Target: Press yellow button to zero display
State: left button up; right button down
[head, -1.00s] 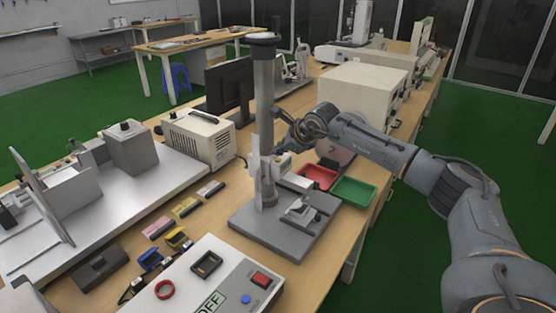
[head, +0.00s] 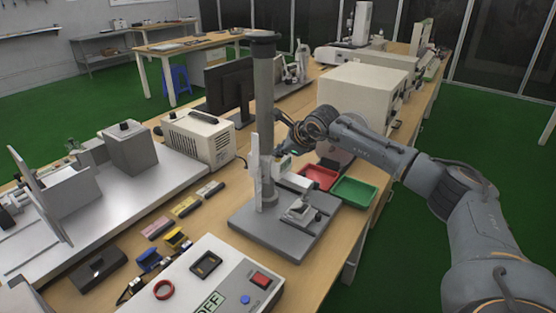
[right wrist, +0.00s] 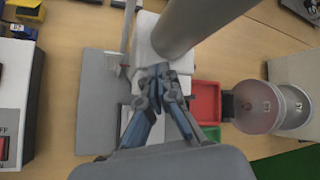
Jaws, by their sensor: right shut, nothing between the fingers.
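The measuring stand has a tall grey column (head: 264,110) on a flat grey base (head: 275,235). A white measuring unit (head: 292,183) is mounted at the column. In the right wrist view the column (right wrist: 195,22) and the grey base (right wrist: 97,105) show, with the white unit (right wrist: 178,58) under the fingertips. My right gripper (right wrist: 158,72) is shut and empty, just above the white unit; contact cannot be told. In the head view the right gripper (head: 281,154) is partly hidden beside the column. I cannot make out the yellow button or the display. My left gripper is not in view.
A red tray (head: 318,176) and a green tray (head: 355,191) lie right of the stand. A control box (head: 205,285) with a red switch is in front. A white machine (head: 365,88) stands behind my right arm. Small coloured blocks (head: 186,206) lie left of the stand.

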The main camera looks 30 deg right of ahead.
aim_at(280, 161)
jog(key=shift+f, duration=0.25)
jog(key=shift+r, duration=0.1)
dwell(0.4)
jog(key=shift+r, duration=0.7)
jog(key=shift+r+p, duration=0.1)
jog(key=shift+p, duration=0.2)
jog(key=shift+r+p, duration=1.5)
jog(key=shift+r, duration=0.95)
jog(key=shift+f, duration=0.1)
